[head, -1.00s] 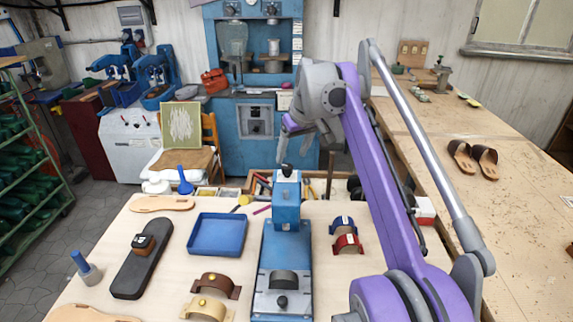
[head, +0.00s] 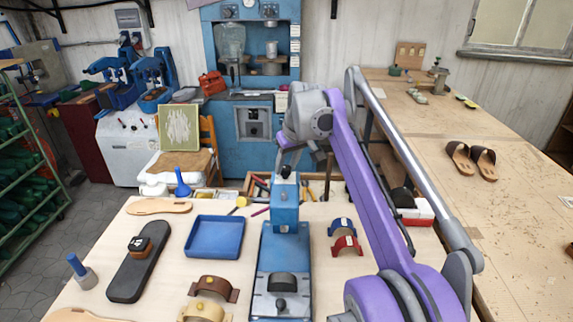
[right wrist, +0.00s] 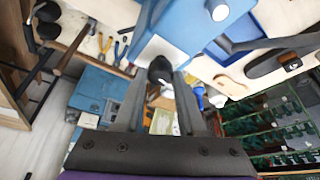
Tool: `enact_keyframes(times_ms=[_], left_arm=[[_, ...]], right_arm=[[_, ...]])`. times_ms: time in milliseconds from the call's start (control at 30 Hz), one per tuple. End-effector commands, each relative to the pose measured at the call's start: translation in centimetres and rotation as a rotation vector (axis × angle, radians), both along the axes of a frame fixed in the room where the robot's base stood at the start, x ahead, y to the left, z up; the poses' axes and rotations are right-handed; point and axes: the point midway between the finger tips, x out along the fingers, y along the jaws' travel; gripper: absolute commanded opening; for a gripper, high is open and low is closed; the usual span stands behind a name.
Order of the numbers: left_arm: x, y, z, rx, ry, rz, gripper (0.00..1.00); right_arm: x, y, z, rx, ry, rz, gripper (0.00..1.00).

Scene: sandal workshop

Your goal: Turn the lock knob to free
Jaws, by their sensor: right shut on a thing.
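A blue press-like machine (head: 284,247) stands on the near table, with a post at its back. A small black knob (head: 286,171) sits on top of the post. My right gripper (head: 284,163) reaches down to this knob from behind. In the right wrist view, the black knob (right wrist: 160,69) lies between the tips of my right gripper (right wrist: 160,78), which is shut on it. A second dark knob (head: 281,304) is at the machine's front, below a dark roller-like part. I cannot read any lock marking on the knob. My left gripper is not in view.
A blue tray (head: 215,236), a dark sole-shaped block (head: 138,264) and brown and tan curved straps lie left of the machine. Blue and red curved straps (head: 345,245) lie to its right. A wooden tool box (head: 322,187) is behind it. Sandals (head: 471,157) lie on the right bench.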

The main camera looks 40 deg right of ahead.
Motion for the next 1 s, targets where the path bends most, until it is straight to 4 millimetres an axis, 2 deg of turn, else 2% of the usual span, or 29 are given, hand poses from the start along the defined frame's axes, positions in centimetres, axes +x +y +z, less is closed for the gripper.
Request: enact_keyframes(times_ms=[33,100,333,600,967,1000], left_arm=[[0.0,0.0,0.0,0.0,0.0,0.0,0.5],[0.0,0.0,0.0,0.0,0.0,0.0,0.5],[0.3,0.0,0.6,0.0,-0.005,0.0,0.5],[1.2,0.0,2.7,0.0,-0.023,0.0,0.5],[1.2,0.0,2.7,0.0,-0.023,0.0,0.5],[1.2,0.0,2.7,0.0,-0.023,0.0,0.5]], right_arm=[[0.0,0.0,0.0,0.0,0.0,0.0,0.08],[0.0,0.0,0.0,0.0,0.0,0.0,0.0],[0.0,-0.1,0.2,0.001,0.0,0.039,0.0],[0.0,-0.2,0.3,0.001,0.0,0.237,0.0],[0.0,-0.2,0.0,0.0,0.0,0.267,0.0],[0.0,-0.2,0.0,0.0,0.0,0.266,0.46]])
